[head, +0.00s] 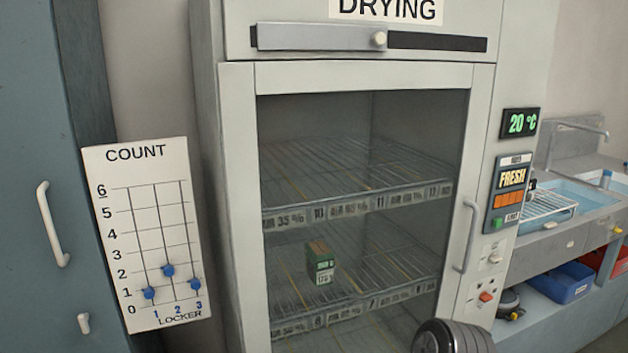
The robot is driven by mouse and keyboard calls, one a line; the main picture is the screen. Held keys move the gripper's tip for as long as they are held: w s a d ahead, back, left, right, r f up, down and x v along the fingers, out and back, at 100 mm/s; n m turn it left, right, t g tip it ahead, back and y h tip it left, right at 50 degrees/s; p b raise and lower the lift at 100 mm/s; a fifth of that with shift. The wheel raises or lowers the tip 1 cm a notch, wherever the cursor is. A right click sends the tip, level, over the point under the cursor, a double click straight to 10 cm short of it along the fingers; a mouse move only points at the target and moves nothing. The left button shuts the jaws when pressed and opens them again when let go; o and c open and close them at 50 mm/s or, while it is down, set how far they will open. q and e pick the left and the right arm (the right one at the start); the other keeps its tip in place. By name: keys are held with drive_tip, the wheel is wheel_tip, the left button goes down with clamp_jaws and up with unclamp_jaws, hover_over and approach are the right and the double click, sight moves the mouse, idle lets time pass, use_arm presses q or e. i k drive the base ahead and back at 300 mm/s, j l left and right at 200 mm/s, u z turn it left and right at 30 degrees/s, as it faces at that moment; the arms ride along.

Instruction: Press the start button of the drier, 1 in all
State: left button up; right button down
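The drier (236,150) is a pale grey cabinet under a sign reading DRYING. Its glass door is shut, with a vertical handle (467,236) on the right. On its right post, a dark control panel (507,193) shows FRESH above an orange strip. Low on that panel is a small green button (497,223) beside a small label too blurred to read with certainty. A display (521,123) above reads 20 °C. Inside, a green box (320,262) stands on a wire shelf. Neither gripper's fingers show in this view.
A white COUNT board (150,235) with blue sliders hangs left of the drier, beside a blue locker (40,180). White and red switches (486,296) sit below the panel. A sink bench (580,225) with a blue bin (562,284) stands at the right.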

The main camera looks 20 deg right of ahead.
sight(497, 222)
drive_tip(key=z, duration=1.55)
